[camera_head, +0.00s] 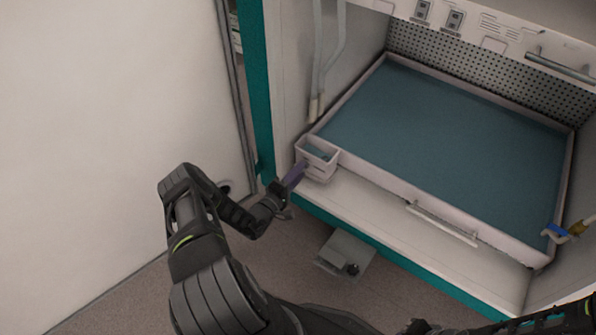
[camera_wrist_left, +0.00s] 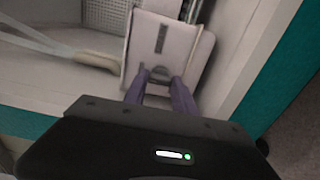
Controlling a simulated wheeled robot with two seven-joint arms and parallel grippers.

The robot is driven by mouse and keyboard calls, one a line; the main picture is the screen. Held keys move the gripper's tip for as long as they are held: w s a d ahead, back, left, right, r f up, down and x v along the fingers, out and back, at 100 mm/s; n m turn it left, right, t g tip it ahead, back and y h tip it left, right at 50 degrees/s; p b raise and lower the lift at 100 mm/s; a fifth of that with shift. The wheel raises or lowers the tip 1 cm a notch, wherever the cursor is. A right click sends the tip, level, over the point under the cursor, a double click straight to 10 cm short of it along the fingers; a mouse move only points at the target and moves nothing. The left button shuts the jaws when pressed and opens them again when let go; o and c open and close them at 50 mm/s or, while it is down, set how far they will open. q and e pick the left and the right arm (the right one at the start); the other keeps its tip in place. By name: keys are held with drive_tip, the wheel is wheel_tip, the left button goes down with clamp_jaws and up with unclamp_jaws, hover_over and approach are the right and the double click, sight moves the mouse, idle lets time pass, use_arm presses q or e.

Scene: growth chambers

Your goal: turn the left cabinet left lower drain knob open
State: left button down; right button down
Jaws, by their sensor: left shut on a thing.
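The left lower drain knob (camera_wrist_left: 160,74) is a small grey piece on the front of a white drain box (camera_head: 318,147) at the tray's near left corner. The box also shows in the left wrist view (camera_wrist_left: 190,50). My left gripper (camera_head: 299,169) has purple fingers that reach the box front from the left. In the left wrist view the fingertips (camera_wrist_left: 160,80) lie on either side of the knob, shut on it. The head view hides the knob behind the fingers. The black right arm (camera_head: 555,322) shows at the bottom right, but its jaws are not visible.
A wide tray (camera_head: 375,70) with a blue-green surface fills the cabinet shelf. White hoses (camera_head: 318,60) hang at its left. A blue-handled valve (camera_head: 556,231) sits at the right corner. A grey pedal box (camera_head: 346,252) is on the floor below. A white wall (camera_head: 100,110) stands left.

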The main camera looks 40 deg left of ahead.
idle(0.3)
use_arm(q)
drive_tip(key=c, duration=1)
unclamp_jaws()
drive_tip(key=s+p, duration=0.2)
drive_tip(key=s, duration=0.5)
drive_tip(key=shift+s+d, duration=0.1)
drive_tip(key=shift+s, duration=0.3)
